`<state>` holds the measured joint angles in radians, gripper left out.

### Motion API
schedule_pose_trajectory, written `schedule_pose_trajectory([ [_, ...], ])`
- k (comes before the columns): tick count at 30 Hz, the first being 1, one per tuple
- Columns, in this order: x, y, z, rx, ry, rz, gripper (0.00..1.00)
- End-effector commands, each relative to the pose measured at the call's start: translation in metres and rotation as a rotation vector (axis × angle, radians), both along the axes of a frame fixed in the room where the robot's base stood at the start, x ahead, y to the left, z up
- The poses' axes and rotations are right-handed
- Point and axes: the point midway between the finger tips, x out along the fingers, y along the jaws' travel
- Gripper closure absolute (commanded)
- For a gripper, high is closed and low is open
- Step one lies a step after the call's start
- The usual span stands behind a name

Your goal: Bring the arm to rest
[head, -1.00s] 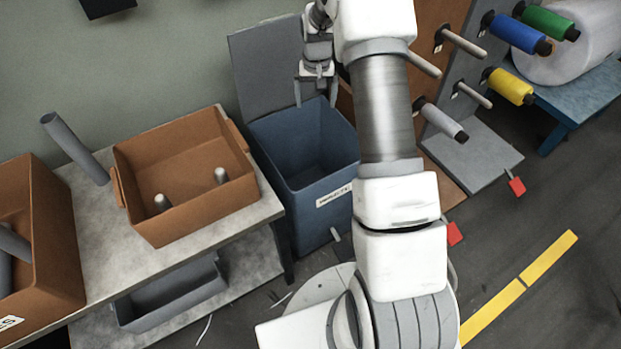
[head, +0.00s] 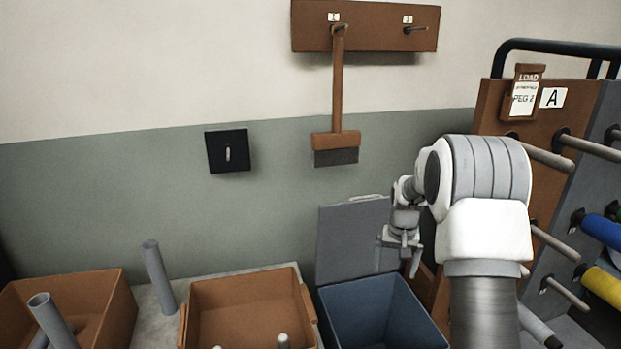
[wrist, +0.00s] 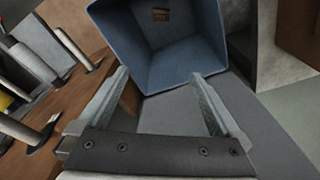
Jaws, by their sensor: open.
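My gripper (head: 398,262) is open, with nothing between its fingers. In the head view it hangs in front of the raised grey lid (head: 352,235), above the back right part of the blue bin (head: 362,302). In the wrist view my gripper (wrist: 160,76) has both fingers spread wide, and the blue bin (wrist: 132,50) opens beyond the fingertips. My arm is raised and bent on the right of the head view.
Orange bins (head: 245,305) and a grey tube (head: 158,278) stand on the table at left. A brush (head: 336,120) hangs on the wall. A peg panel (head: 500,105) with protruding pegs and blue and yellow spools (head: 604,288) is close on the right of my arm.

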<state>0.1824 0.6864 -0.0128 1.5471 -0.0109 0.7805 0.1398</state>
Motion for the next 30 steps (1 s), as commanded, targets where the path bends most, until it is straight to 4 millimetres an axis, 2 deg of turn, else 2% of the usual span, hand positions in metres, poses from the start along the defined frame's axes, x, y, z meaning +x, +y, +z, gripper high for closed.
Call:
schedule_pose_trajectory([
  [5,-0.019,0.015,0.049,-0.006,-0.038,0.03,0.0],
  [9,-0.042,0.028,0.089,-0.011,-0.07,0.06,0.0],
  [15,-0.081,0.047,0.138,-0.018,-0.117,0.099,0.0],
  [24,-0.15,0.072,0.19,-0.029,-0.186,0.161,0.0],
  [30,-0.199,0.086,0.211,-0.037,-0.23,0.203,0.0],
])
